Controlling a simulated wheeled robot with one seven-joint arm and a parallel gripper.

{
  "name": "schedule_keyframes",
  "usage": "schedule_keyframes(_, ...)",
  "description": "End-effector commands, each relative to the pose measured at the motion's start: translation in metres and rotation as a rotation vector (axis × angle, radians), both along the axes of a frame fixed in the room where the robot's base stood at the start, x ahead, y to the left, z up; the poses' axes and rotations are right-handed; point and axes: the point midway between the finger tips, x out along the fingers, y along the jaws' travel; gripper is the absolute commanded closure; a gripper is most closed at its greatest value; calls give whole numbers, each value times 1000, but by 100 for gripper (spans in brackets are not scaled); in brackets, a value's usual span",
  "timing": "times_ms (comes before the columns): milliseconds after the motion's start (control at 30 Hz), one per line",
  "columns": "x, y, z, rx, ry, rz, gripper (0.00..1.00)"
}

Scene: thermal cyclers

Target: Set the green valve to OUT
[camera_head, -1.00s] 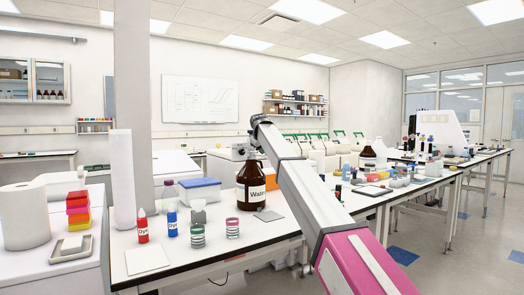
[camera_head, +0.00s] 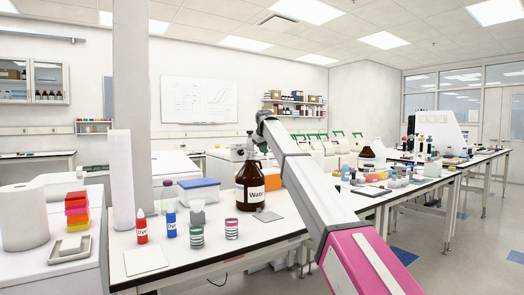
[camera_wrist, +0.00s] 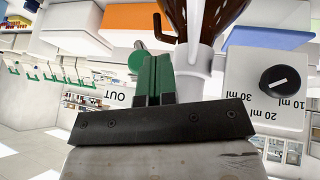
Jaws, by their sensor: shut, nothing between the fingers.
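The brown Water bottle (camera_head: 250,187) stands on the near bench in the head view, its top largely behind my arm. The wrist view is upside down and shows the white bottle-top dispenser (camera_wrist: 268,112) with a black dial (camera_wrist: 280,81) marked 10, 20 and 30 ml. The green valve (camera_wrist: 137,60) shows as a round green end beside my fingers, next to the printed label OUT (camera_wrist: 117,98). My gripper (camera_wrist: 158,62) is shut and empty, its green fingers close beside the valve. I cannot tell whether they touch it. The valve's setting is partly hidden.
Red (camera_head: 142,228) and blue (camera_head: 171,224) dye bottles, small striped containers and a blue-lidded box (camera_head: 198,190) stand left of the bottle. A flat grey plate (camera_head: 267,215) lies before it. A white pillar (camera_head: 132,100) rises behind the bench's left part.

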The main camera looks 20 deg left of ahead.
Motion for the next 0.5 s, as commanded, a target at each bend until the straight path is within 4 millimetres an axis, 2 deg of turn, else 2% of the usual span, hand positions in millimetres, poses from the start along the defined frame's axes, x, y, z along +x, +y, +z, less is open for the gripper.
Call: schedule_keyframes(500,21,-15,15,261,306,-1,100)
